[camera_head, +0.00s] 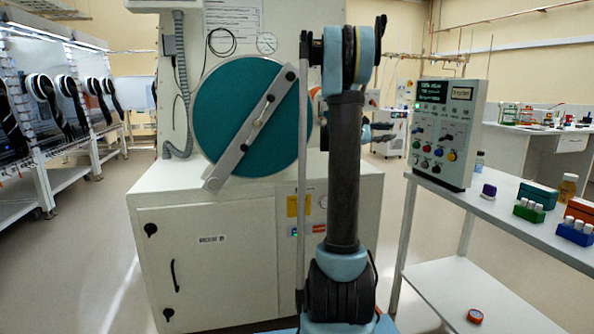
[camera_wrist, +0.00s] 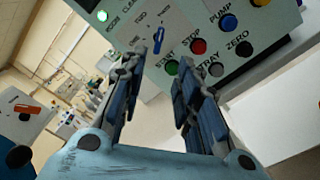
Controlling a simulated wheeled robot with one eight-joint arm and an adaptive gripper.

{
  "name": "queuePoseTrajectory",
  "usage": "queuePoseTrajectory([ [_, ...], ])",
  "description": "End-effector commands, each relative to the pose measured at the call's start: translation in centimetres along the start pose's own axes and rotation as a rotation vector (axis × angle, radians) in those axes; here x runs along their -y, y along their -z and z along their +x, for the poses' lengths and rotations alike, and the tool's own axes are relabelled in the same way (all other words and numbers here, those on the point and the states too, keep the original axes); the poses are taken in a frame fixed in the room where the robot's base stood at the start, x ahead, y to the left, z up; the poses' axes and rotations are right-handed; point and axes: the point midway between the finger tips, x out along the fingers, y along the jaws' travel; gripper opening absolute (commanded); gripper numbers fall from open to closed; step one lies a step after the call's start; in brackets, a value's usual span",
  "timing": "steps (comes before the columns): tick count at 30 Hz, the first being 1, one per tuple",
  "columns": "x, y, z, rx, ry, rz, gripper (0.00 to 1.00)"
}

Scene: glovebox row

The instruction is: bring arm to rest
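My arm (camera_head: 343,170) stands upright in the middle of the head view, with a bend at its top. My gripper (camera_wrist: 160,68) shows in the wrist view with its two fingers apart and nothing between them. In the head view my gripper (camera_head: 384,131) is small and partly hidden behind the arm, left of the control panel (camera_head: 445,135). In the wrist view the panel's face (camera_wrist: 232,45) fills the upper right, with its START, STOP, TRAY and ZERO buttons beyond the fingertips. I see a gap between fingers and panel in the head view.
A white cabinet (camera_head: 210,245) with a round teal door (camera_head: 225,115) and diagonal bar stands behind my arm. A shelf cart (camera_head: 500,205) at right holds the panel, a purple-capped item (camera_head: 488,191), vial racks (camera_head: 529,211) and boxes. Open floor (camera_head: 85,270) lies at left.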

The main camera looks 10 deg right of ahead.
Motion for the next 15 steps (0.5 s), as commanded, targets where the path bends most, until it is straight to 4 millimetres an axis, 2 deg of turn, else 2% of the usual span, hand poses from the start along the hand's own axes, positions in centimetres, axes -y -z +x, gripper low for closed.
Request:
queuePoseTrajectory([
  [5, 1.7, -1.3, -1.6, -0.046, 0.057, 0.052, 0.30],
  [15, 9.2, -5.2, -8.1, -0.207, 0.298, 0.238, 0.30],
])
